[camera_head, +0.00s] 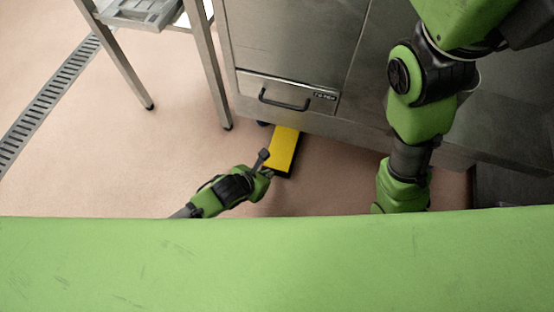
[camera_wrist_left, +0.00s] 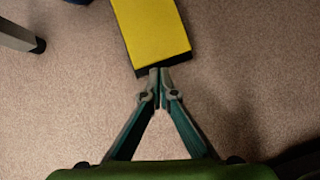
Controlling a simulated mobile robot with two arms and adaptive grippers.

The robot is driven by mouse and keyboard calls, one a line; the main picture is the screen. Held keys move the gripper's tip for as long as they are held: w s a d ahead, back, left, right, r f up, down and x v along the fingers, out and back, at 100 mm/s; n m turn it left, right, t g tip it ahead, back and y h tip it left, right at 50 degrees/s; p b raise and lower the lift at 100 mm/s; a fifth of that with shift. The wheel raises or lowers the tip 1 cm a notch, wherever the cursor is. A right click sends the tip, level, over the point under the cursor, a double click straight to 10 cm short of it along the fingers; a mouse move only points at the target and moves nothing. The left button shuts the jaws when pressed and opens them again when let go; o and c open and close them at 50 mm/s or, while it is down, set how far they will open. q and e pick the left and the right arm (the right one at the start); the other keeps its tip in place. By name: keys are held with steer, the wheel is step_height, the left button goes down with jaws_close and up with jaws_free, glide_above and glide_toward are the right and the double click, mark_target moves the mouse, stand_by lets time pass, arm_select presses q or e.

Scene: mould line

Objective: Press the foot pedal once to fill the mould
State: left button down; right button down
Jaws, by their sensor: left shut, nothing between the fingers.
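The yellow foot pedal (camera_head: 283,149) with a black base lies on the floor at the foot of the steel machine. My left gripper (camera_head: 268,172) is low, at the pedal's near end. In the left wrist view the pedal (camera_wrist_left: 151,30) is at the top, and the shut, empty fingertips of my left gripper (camera_wrist_left: 160,72) are at its black near edge. I cannot tell whether they touch it. My right arm hangs at the right of the head view; its gripper does not show.
The steel machine (camera_head: 290,50) with a black-handled drawer (camera_head: 285,98) stands behind the pedal. A steel stand (camera_head: 212,70) is at the left, one leg (camera_wrist_left: 20,36) showing in the left wrist view. A floor drain (camera_head: 50,95) runs at far left. The floor left of the pedal is clear.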

arm_select(q)
steer(key=v, duration=1.2)
steer(key=shift+r, duration=0.1)
stand_by(0.8)
